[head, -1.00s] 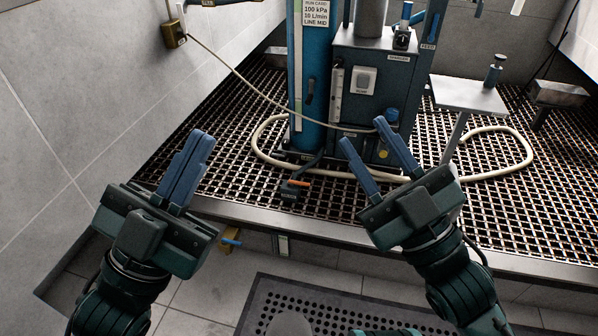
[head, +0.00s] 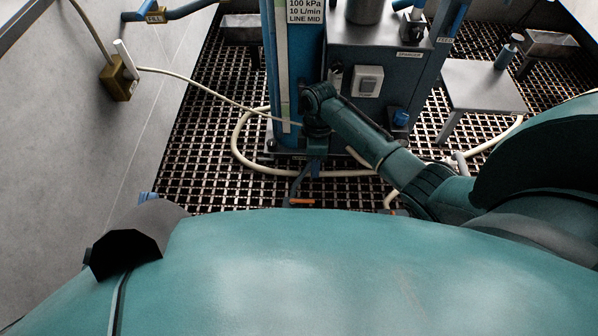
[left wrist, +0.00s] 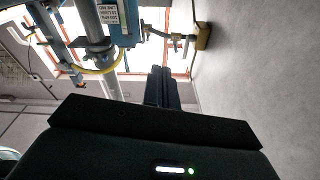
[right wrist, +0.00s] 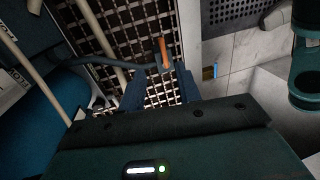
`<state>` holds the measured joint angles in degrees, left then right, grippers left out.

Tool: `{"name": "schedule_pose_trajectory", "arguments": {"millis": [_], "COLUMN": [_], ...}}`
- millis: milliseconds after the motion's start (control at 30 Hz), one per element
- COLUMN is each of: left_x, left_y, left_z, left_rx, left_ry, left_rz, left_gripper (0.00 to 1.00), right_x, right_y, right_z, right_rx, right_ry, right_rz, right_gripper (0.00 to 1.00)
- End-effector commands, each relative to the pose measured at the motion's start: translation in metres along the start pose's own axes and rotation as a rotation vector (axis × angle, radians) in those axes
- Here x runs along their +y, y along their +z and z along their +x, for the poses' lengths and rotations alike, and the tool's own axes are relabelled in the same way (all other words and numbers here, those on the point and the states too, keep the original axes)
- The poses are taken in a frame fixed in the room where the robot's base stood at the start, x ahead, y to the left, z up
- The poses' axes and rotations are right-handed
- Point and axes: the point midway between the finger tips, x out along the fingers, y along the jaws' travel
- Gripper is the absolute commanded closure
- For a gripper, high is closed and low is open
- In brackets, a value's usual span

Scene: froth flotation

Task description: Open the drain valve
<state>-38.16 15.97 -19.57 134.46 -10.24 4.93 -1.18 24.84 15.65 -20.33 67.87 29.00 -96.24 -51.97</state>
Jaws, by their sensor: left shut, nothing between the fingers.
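An orange lever (head: 301,202) lies low at the foot of the blue column (head: 287,60), at the end of a dark hose, its lower part hidden by my own body. It also shows in the right wrist view (right wrist: 163,52), just beyond the fingertips. I cannot read a drain label on it. My right gripper (head: 316,168) points down in front of the column base; its fingers (right wrist: 160,88) are apart and empty, with no visible contact with the lever. My left gripper (head: 147,196) is shut and empty near the left wall, away from the lever, mostly hidden.
A pale hose (head: 238,145) loops over the grating (head: 195,165) around the column. A dark cabinet with a white switch (head: 367,80) stands right of the column. A small grey table (head: 483,88) is at right. A blue-handled fitting (right wrist: 209,71) shows at the platform edge.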

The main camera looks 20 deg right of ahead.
Motion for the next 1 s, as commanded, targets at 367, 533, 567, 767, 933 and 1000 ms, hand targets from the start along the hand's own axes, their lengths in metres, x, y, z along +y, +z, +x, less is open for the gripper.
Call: {"name": "schedule_pose_trajectory", "arguments": {"millis": [367, 533, 567, 767, 933, 1000], "left_x": [0.005, 0.007, 0.008, 0.006, 0.003, 0.003], "left_y": [0.007, 0.007, 0.006, -0.001, -0.008, -0.01], "left_z": [0.003, 0.005, 0.005, 0.009, 0.012, 0.012], "left_rx": [0.045, 0.072, 0.076, 0.127, 0.156, 0.16], "left_ry": [0.009, 0.018, 0.02, 0.026, 0.028, 0.03], "left_rz": [-0.074, -0.118, -0.126, -0.119, -0.108, -0.106], "left_gripper": [1.0, 1.0, 1.0, 1.0, 1.0, 1.0], "right_x": [0.0, 0.0, 0.0, 0.0, -0.001, -0.001], "right_y": [0.001, 0.001, 0.001, 0.001, 0.001, 0.001], "right_z": [0.069, 0.102, 0.106, 0.127, 0.131, 0.131], "right_rx": [-0.004, -0.002, -0.002, -0.002, -0.003, -0.003], "right_ry": [-0.007, -0.005, -0.004, -0.002, -0.002, -0.002], "right_rz": [0.0, 0.001, 0.001, 0.001, 0.001, 0.001], "right_gripper": [0.67, 0.67, 0.67, 0.67, 0.67, 0.67]}}
